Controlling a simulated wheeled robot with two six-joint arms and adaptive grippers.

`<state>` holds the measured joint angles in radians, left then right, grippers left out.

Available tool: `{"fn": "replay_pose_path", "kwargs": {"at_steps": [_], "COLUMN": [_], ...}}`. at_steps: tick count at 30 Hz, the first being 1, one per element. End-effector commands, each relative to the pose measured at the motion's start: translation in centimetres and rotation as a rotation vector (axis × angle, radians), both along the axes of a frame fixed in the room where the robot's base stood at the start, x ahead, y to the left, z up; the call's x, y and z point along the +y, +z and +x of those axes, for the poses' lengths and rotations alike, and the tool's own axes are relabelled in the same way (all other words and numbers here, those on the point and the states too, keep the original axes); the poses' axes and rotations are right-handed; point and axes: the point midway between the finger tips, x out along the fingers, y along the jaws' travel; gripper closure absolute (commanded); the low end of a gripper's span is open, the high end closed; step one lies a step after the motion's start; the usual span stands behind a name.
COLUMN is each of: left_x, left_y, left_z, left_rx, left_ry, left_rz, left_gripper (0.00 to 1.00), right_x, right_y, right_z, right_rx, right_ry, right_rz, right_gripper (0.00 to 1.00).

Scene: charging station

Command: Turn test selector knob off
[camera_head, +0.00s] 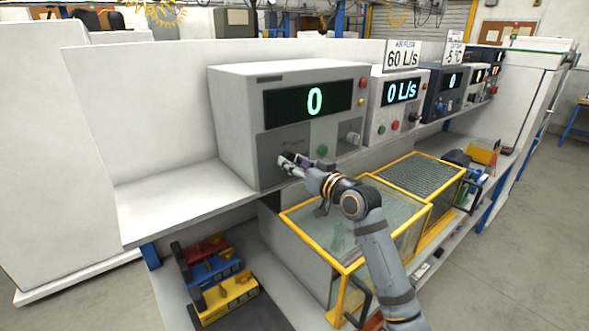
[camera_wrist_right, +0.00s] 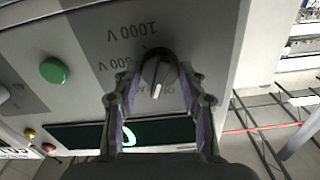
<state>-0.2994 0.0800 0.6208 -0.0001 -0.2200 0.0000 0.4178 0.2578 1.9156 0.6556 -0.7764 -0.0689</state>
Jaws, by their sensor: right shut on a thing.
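The test selector knob (camera_wrist_right: 160,70) is dark and round with a pale pointer bar. In the right wrist view it sits between the fingers of my right gripper (camera_wrist_right: 158,100), which is shut on it. That view is upside down; the panel reads 1000 V and 500 V beside the knob, and another label is partly hidden. The knob's pointer faces the bottom of that view. In the head view my right gripper (camera_head: 287,162) is at the lower left of the tester's front (camera_head: 268,150) and hides the knob. My left gripper is not in view.
The tester's green display (camera_head: 315,102) reads 0. A green button (camera_head: 322,150) and a grey knob (camera_head: 352,138) are to the right of my gripper. A yellow-framed glass box (camera_head: 340,240) stands below the shelf. Coloured padlock-like blocks (camera_head: 210,262) lie lower left.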

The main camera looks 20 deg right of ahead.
Motion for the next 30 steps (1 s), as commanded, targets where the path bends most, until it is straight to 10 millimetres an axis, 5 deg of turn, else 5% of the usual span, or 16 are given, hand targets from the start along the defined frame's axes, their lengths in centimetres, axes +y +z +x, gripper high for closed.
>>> {"fn": "replay_pose_path", "kwargs": {"at_steps": [15, 30], "left_x": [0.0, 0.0], "left_y": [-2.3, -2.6], "left_z": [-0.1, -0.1], "left_rx": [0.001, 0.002], "left_ry": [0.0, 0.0], "left_rz": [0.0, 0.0], "left_gripper": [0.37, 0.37], "right_x": [0.0, 0.0], "right_y": [-0.1, 0.0], "right_z": [0.0, 0.0], "right_rx": [-0.116, -0.142], "right_ry": [0.0, 0.0], "right_rz": [-0.322, -0.39], "right_gripper": [0.9, 0.89]}}
